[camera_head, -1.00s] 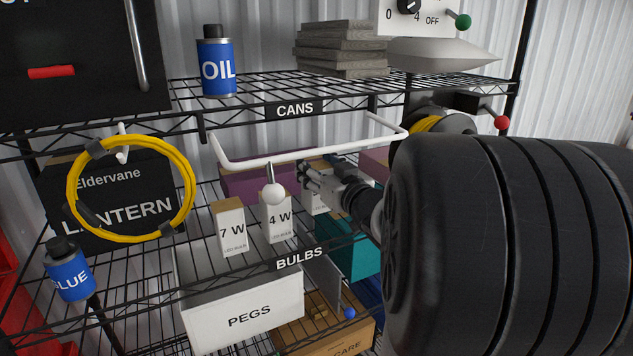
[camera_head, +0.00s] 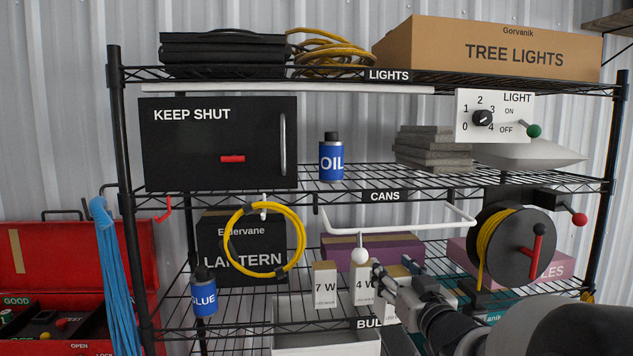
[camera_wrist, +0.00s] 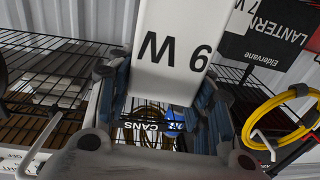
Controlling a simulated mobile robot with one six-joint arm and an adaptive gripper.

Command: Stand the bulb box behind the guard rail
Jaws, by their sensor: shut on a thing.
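A hose reel (camera_head: 512,245) is close on the right. A yellow coil (camera_head: 233,245) hangs at the left before the lantern box (camera_head: 215,260).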

